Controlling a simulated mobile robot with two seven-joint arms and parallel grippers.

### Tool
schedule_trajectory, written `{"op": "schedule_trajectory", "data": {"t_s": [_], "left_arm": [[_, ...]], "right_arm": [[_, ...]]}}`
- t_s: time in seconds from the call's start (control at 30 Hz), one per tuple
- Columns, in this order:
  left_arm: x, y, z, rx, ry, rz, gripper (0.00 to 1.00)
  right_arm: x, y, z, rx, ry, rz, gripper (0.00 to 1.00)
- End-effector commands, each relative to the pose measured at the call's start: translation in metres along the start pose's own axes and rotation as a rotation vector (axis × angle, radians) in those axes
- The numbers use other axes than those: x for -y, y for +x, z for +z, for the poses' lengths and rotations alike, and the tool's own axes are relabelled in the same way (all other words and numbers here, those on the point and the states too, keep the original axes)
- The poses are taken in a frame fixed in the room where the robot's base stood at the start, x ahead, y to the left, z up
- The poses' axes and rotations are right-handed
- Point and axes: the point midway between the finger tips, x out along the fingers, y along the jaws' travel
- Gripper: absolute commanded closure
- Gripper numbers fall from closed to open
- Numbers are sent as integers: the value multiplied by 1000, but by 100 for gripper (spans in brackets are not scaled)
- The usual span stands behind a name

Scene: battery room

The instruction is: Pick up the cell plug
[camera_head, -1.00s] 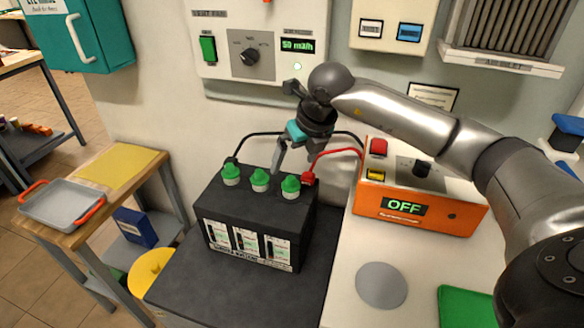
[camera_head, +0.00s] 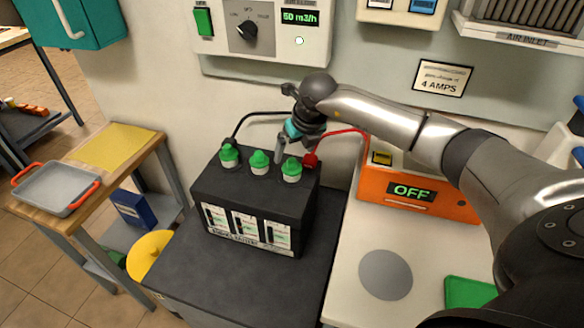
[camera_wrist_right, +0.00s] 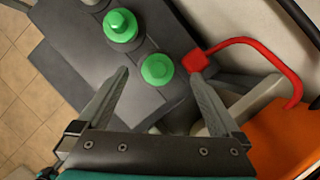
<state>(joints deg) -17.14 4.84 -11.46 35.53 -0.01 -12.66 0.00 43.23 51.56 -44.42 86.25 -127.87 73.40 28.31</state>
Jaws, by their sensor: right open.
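Three green-topped cell plugs stand in a row on the black battery (camera_head: 207,188): a left plug (camera_head: 229,155), a middle plug (camera_head: 259,162) and a right plug (camera_head: 292,170). My right gripper (camera_head: 287,155) is open above the battery, just behind the right plug. In the right wrist view the open fingers (camera_wrist_right: 161,76) appear on either side of one green plug (camera_wrist_right: 157,70), apart from it. Another green plug (camera_wrist_right: 120,26) is beyond the left fingertip. My left gripper is out of view.
A red clamp (camera_head: 310,160) with a red cable sits close beside the right plug. A black cable (camera_head: 238,125) arches behind the battery. An orange charger (camera_head: 447,206) reading OFF stands at right. A grey tray (camera_head: 50,208) lies on the left-hand table.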

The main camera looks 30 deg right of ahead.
Motion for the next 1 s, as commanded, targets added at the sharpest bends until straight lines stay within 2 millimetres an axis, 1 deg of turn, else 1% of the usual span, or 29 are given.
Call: {"op": "schedule_trajectory", "data": {"t_s": [0.07, 0.17, 0.3, 0.4, 0.63, 1.0], "left_arm": [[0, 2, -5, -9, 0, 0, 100], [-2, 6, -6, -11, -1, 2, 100], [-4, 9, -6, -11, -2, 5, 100], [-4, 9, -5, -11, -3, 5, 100], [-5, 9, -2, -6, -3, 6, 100], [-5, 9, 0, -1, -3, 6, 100]], "right_arm": [[-2, 13, -4, -6, 0, 1, 0], [-4, 30, -6, -6, 1, 2, 0], [-3, 43, -5, -3, 1, 1, 0], [-3, 47, -4, -2, 1, 1, 0], [-3, 47, -4, -1, 0, 1, 0], [-2, 47, -4, -2, 0, 1, 42]]}}
